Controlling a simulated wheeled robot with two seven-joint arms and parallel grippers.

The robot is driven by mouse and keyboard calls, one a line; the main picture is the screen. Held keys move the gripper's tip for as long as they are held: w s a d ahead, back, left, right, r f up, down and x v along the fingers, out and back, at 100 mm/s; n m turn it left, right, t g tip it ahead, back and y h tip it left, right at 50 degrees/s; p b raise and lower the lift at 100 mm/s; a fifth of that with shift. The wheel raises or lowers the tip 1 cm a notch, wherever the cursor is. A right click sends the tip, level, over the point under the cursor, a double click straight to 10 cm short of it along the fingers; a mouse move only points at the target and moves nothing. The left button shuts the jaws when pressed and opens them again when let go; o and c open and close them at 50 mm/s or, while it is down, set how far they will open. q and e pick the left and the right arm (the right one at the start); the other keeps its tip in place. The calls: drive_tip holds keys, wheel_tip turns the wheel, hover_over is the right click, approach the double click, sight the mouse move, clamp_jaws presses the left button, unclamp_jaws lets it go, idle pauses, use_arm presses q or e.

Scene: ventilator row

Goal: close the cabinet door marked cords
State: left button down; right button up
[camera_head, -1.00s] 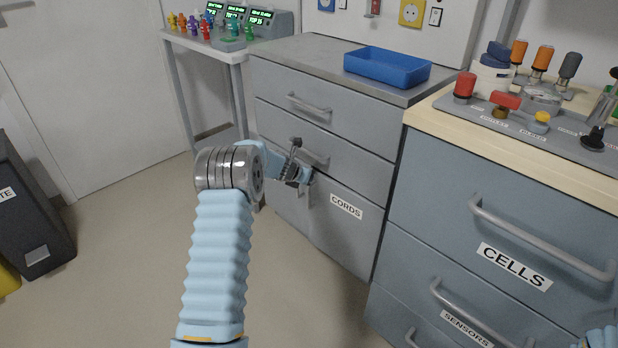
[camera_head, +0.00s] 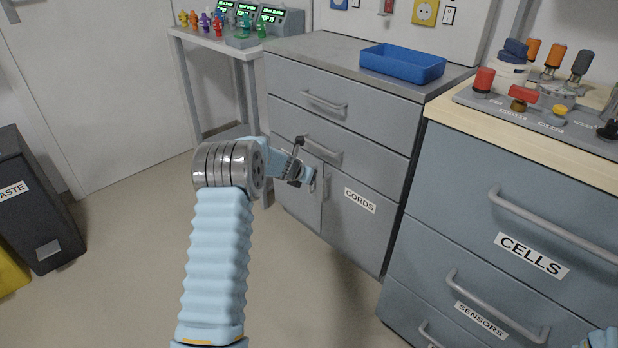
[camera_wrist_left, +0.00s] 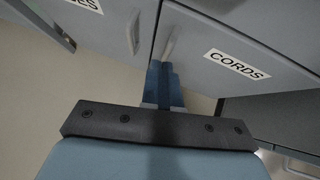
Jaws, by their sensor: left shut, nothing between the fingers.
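The cabinet door marked CORDS (camera_head: 352,225) is a grey door low in the grey cabinet, right of a narrower-looking door. It looks flush or nearly flush with the cabinet front; a small gap cannot be ruled out. It also shows in the left wrist view (camera_wrist_left: 255,50), with its label and a pale upright handle (camera_wrist_left: 170,45). My left gripper (camera_head: 309,180) is shut and empty in front of the seam between the two doors. In the left wrist view its blue fingers (camera_wrist_left: 165,85) point at the lower end of that handle; contact cannot be told.
Grey drawers with bar handles (camera_head: 325,104) sit above the doors, and a blue tray (camera_head: 402,65) is on top. The blue-grey CELLS drawer unit (camera_head: 480,220) stands close on the right. A waste bin (camera_head: 40,215) is far left. The floor between is clear.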

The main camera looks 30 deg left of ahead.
use_arm(q)
drive_tip(key=a+v, duration=0.1)
drive_tip(key=v, duration=0.8)
drive_tip(key=s+d+f+n+g+h, duration=0.1)
drive_tip(key=s+d+f+n+h, duration=0.1)
drive_tip(key=s+d+f+n, duration=0.55)
drive_tip(key=s+d+f+n+g+h, duration=0.2)
drive_tip(key=d+f+n, duration=0.8)
drive_tip(key=d+n, duration=0.15)
drive_tip(key=s+d+f+n+g, duration=0.2)
drive_tip(key=s+d+f+n, duration=0.1)
drive_tip(key=s+n, duration=0.3)
drive_tip(key=s+d+f+n+g, duration=0.1)
drive_tip(key=s+d+f+n, duration=0.2)
drive_tip(key=s+d+n, duration=0.3)
drive_tip(key=s+d+f+n+g, duration=0.2)
drive_tip(key=s+n, duration=0.5)
drive_tip(key=s, duration=0.5)
drive_tip(key=shift+s+d+f+g, duration=0.3)
drive_tip(key=shift+d+f, duration=0.2)
drive_tip(key=shift+d, duration=0.65)
